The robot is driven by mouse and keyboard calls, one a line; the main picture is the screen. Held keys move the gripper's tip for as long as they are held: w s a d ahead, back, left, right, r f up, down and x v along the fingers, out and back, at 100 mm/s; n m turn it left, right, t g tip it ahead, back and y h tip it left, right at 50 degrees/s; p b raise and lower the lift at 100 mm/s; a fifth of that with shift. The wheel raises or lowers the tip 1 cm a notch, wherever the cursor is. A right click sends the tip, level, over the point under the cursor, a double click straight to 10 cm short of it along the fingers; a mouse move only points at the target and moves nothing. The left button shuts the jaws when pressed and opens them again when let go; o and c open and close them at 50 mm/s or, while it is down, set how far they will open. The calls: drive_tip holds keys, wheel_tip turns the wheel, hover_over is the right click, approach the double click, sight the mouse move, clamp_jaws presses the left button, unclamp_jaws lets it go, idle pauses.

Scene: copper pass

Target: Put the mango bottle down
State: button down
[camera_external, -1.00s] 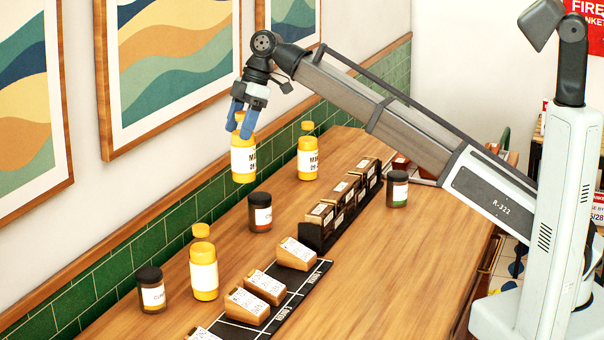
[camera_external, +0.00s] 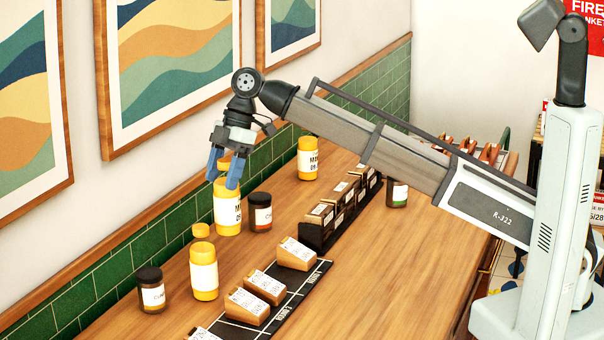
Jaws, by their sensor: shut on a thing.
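My gripper (camera_external: 225,181) is shut on the upper part of a yellow bottle, the mango bottle (camera_external: 228,218), whose white label is partly readable as "MA". The bottle is upright, left of a dark-lidded jar (camera_external: 260,212). Its base is at or just above the wooden counter; I cannot tell whether it touches. My fingers cover part of its cap and neck. A similar yellow bottle (camera_external: 307,168) stands farther back, and another (camera_external: 204,281) stands nearer the front.
A second dark-lidded jar (camera_external: 151,290) stands front left, and another (camera_external: 397,194) toward the back right. A black rack (camera_external: 317,236) with labelled wooden blocks runs along the counter (camera_external: 385,270). Green wall tiles (camera_external: 118,270) border it on the left. The right front counter is clear.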

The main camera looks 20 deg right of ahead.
sight(226, 216)
drive_tip(key=shift+f, duration=5.25)
drive_tip(key=shift+c, duration=1.2)
unclamp_jaws()
drive_tip(key=v, duration=1.2)
drive_tip(key=shift+w+d, duration=0.1)
